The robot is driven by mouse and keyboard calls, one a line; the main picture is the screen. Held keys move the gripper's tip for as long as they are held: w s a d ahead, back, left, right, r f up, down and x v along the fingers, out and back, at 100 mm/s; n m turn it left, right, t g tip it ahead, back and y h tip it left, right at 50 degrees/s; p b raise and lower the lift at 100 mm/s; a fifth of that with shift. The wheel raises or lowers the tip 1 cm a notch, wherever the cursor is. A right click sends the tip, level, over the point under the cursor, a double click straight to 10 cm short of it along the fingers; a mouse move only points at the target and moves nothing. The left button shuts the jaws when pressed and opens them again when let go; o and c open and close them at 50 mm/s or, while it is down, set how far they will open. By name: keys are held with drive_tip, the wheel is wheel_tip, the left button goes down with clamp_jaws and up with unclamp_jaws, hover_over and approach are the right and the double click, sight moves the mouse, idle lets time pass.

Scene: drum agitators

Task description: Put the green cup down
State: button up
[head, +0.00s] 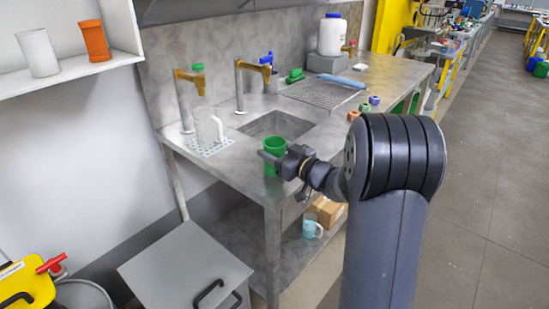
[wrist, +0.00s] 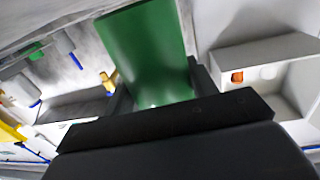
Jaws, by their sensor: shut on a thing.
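The green cup (head: 274,152) is upright in the head view, at the front edge of the grey metal sink counter (head: 240,168). My gripper (head: 272,158) is shut on the cup, its fingers at the cup's side. The wrist view shows the cup (wrist: 148,50) large between the dark fingers of my gripper (wrist: 155,98). I cannot tell whether the cup's base touches the counter or is held just above it.
A clear pitcher (head: 208,128) stands on a dotted mat left of the cup. The sink basin (head: 275,125) opens behind the cup, with two brass taps beyond. Small coloured rings (head: 364,107) lie to the right.

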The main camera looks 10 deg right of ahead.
drive_tip(key=shift+f, duration=0.9)
drive_tip(key=shift+f, duration=0.15)
drive_tip(key=o, duration=1)
drive_tip(key=shift+c, duration=0.2)
drive_tip(key=v, duration=1.2)
drive_tip(key=shift+b, duration=0.3)
